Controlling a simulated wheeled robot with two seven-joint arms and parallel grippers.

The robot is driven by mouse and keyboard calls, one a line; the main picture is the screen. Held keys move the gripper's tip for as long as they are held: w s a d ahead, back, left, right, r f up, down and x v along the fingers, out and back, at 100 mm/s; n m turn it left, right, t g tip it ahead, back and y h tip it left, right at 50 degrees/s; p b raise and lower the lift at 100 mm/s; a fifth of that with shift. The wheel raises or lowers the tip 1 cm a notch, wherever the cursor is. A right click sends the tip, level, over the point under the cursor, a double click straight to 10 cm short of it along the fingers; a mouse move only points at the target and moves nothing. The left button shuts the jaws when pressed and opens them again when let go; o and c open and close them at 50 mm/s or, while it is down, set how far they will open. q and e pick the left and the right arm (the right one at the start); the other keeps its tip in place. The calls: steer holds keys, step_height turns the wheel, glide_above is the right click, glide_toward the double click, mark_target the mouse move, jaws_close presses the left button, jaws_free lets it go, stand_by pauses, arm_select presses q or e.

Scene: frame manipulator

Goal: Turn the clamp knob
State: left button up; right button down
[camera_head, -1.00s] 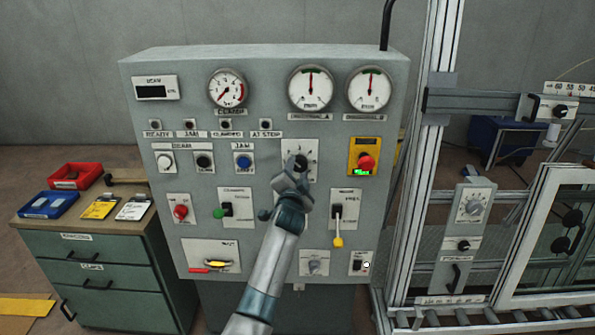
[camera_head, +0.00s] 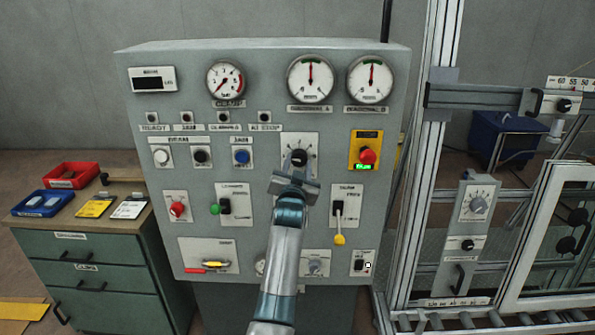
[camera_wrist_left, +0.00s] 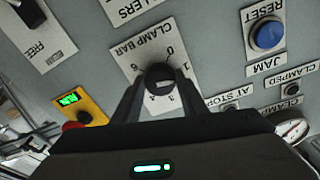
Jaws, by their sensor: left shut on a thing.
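The clamp knob (camera_head: 299,157) is a black round knob on a white scale plate in the middle of the grey control panel (camera_head: 270,120). The left wrist view shows the knob (camera_wrist_left: 160,77) close up, with a plate (camera_wrist_left: 135,48) marked "CLAMP BAR" and numbers around it. My left gripper (camera_head: 296,168) is shut on the knob, with its arm rising from below. In the left wrist view its two fingers (camera_wrist_left: 160,88) lie on either side of the knob. The knob's exact setting is hard to read. My right gripper is not in view.
Gauges (camera_head: 225,81) sit along the panel's top. A blue button (camera_head: 241,157) is left of the knob and a red emergency button (camera_head: 367,156) right. A yellow-tipped lever (camera_head: 339,238) hangs below right. A drawer cabinet (camera_head: 90,275) stands left, an aluminium frame (camera_head: 415,180) right.

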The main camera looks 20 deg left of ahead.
arm_select(q)
steer(key=shift+d+f+n+b, duration=0.1)
steer(key=shift+n+b, duration=0.3)
steer(key=shift+n, duration=0.6)
steer(key=o, duration=1.1)
steer(key=shift+c, duration=0.2)
